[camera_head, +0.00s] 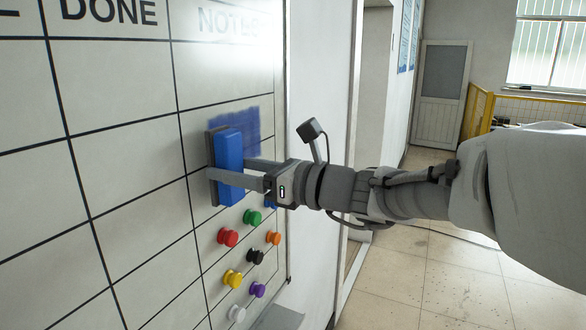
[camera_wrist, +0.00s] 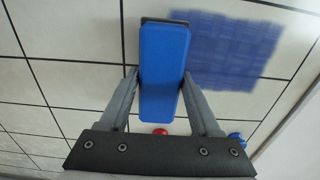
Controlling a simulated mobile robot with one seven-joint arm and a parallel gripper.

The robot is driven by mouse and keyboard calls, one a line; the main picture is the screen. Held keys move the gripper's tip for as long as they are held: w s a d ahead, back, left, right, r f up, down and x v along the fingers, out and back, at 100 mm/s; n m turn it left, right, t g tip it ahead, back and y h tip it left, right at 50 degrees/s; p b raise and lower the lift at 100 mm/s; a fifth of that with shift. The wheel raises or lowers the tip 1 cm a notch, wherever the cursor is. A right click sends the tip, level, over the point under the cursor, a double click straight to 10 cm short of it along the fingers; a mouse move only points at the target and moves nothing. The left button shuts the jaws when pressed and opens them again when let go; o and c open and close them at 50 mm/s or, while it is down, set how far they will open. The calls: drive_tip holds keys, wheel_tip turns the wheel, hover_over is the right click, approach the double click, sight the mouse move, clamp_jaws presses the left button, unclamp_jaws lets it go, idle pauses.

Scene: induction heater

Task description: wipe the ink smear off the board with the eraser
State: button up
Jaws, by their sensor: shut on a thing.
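The whiteboard (camera_head: 110,165) with black grid lines fills the left of the head view. A blue ink smear (camera_head: 240,122) is on the board; in the wrist view the smear (camera_wrist: 228,48) lies to the right of the eraser. The eraser (camera_head: 230,165) has a blue body and a dark pad facing the board; it also shows in the wrist view (camera_wrist: 160,75). My gripper (camera_head: 228,178) is shut on the eraser, one finger on each side. The eraser is at the board beside the smear's lower left; I cannot tell whether the pad touches the board.
Several coloured magnets, among them a red one (camera_head: 228,237) and a yellow one (camera_head: 232,278), sit on the board below the eraser. A grey tray (camera_head: 278,318) is at the board's bottom edge. Open floor (camera_head: 440,275) lies to the right.

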drive_tip(key=shift+x, duration=1.05)
idle(0.5)
